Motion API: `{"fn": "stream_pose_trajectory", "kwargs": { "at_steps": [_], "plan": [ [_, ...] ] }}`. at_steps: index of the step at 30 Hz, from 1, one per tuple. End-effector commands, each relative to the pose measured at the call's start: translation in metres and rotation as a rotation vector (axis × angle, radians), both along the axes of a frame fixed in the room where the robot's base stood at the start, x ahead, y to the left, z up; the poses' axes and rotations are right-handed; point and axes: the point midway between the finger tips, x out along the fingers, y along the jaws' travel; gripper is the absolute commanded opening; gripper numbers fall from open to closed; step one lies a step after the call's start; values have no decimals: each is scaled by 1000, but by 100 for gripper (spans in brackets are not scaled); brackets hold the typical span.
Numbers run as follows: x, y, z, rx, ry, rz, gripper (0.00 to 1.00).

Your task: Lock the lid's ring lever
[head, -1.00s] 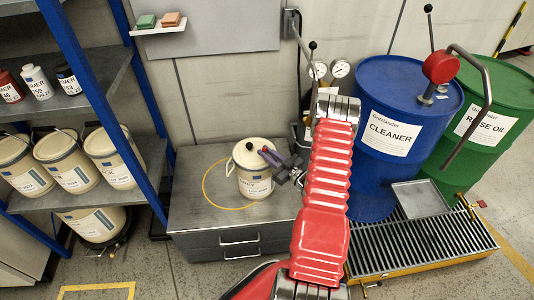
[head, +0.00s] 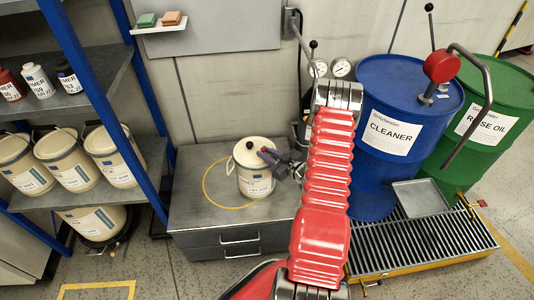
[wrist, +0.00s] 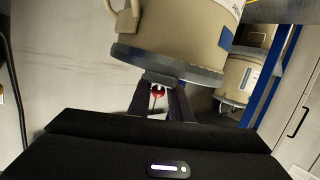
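A cream pail (head: 256,184) stands upright on the grey cabinet, with a pale lid (head: 256,149) carrying a dark cap. In the wrist view the pail (wrist: 185,30) appears upside down, with a dark grey ring (wrist: 190,68) around its lid edge. My gripper (head: 268,155) is at the right side of the lid in the head view. In the wrist view my gripper (wrist: 162,84) has its two dark fingers apart, with a gap showing between them. A dark grey piece (wrist: 160,78) at the ring lies at the fingertips; contact is unclear.
The cabinet top (head: 195,205) is clear around the pail, with a yellow circle marked on it. A blue shelf post (head: 136,90) stands to the left. A blue drum (head: 385,185) stands to the right. A small red item (wrist: 157,91) shows between the fingers.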

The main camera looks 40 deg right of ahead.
Motion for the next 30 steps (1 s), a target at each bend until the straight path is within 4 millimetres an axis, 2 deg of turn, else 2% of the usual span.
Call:
{"fn": "stream_pose_trajectory", "kwargs": {
  "at_steps": [5, 17, 23, 30],
  "plan": [
    [0, 0, 0, 0, -1, 0, 30],
    [-6, -1, 2, -1, -1, -3, 31],
    [-30, -3, 7, 1, -1, -4, 31],
    [-69, -5, 15, 1, -1, -5, 31]
  ]
}}
